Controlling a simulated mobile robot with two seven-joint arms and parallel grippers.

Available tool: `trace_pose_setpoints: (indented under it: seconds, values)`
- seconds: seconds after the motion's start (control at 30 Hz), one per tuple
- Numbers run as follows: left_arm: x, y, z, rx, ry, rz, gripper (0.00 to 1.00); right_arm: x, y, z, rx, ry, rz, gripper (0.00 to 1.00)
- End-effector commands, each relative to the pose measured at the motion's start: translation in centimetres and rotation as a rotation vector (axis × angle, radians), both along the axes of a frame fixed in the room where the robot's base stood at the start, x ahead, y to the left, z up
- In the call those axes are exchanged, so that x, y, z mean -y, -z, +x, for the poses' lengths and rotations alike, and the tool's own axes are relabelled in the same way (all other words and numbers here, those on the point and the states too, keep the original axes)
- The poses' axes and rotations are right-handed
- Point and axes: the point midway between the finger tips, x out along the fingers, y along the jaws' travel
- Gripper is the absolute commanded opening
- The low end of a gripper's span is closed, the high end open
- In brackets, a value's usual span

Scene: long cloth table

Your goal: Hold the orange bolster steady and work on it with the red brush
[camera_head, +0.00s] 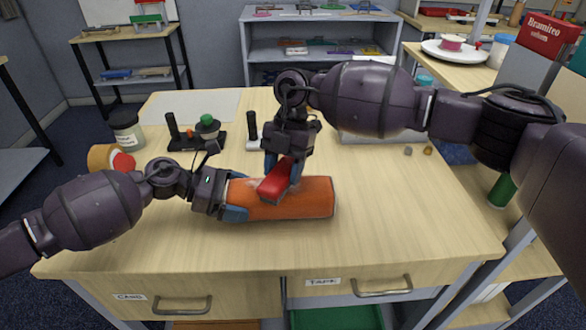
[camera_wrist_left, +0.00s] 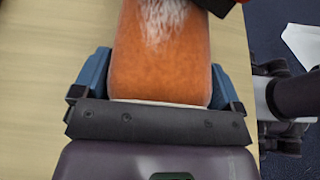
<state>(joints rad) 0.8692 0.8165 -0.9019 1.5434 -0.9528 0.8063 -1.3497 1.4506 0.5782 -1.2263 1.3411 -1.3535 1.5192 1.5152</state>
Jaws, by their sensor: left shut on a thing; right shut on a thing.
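The orange bolster (camera_head: 305,198) lies on its side on the table in the head view, its length running left to right. My left gripper (camera_head: 236,200) is shut around its left end. In the left wrist view the bolster (camera_wrist_left: 160,75) sits between the blue fingers of my left gripper (camera_wrist_left: 160,95), and a whitish fuzzy patch shows on its top. My right gripper (camera_head: 284,172) comes down from above and is shut on the red brush (camera_head: 276,182). The brush is tilted over the bolster's upper left part and appears to touch it. Its underside is hidden.
Behind stand a lidded jar (camera_head: 127,130), a dark stand with a green knob (camera_head: 207,124) and a white tray (camera_head: 385,137). A roll with a red centre (camera_head: 122,162) is near my left arm. The table's front (camera_head: 400,225) and right are clear.

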Motion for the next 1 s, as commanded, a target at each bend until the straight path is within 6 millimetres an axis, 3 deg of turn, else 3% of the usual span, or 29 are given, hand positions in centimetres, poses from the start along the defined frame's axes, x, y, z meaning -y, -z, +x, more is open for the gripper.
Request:
trace_pose_setpoints:
  seconds: [1.0]
  values:
    - [0.0, -0.1, 0.0, 0.0, 0.0, -0.001, 0.62, -4.8, 0.2, 0.0, 0.0, 0.0, 0.0, 0.3]
